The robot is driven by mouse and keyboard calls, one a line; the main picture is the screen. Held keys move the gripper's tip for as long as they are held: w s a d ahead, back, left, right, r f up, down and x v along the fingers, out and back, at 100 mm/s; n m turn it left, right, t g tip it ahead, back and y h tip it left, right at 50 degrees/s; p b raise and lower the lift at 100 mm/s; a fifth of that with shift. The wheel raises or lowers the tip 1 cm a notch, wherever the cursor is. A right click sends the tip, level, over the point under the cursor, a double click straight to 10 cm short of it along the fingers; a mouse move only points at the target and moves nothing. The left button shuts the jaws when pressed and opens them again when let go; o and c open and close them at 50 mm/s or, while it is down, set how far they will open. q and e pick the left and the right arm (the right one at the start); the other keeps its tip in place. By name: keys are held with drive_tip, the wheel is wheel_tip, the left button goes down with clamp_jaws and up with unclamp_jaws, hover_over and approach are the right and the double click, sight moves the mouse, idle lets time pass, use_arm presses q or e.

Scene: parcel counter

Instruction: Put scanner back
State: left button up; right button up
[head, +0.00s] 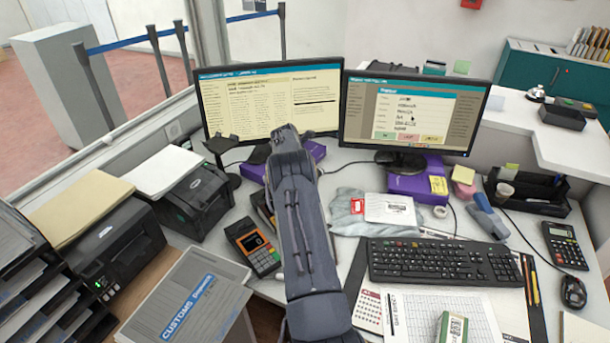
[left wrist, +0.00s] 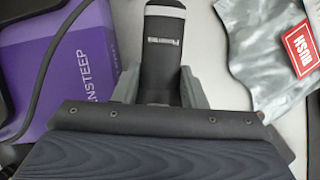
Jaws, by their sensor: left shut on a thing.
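My left arm reaches up the middle of the head view and hides its own gripper and what it holds there. In the left wrist view, my left gripper (left wrist: 160,88) is shut on a black scanner (left wrist: 164,45) with a white band and a small pale label. The rest of the scanner is hidden by the gripper. In the head view, a black stand (head: 223,148), which looks like the scanner's holder, rises left of my arm in front of the left monitor. My right gripper is not in view.
A purple box (head: 309,153) sits just beside the arm and shows in the left wrist view (left wrist: 75,75). A card terminal (head: 254,250) and printer (head: 199,203) lie left. A grey mailer (head: 347,220) and keyboard (head: 440,262) lie right. Two monitors (head: 270,100) stand behind.

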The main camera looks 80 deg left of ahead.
use_arm(q)
drive_tip(key=o, duration=1.1)
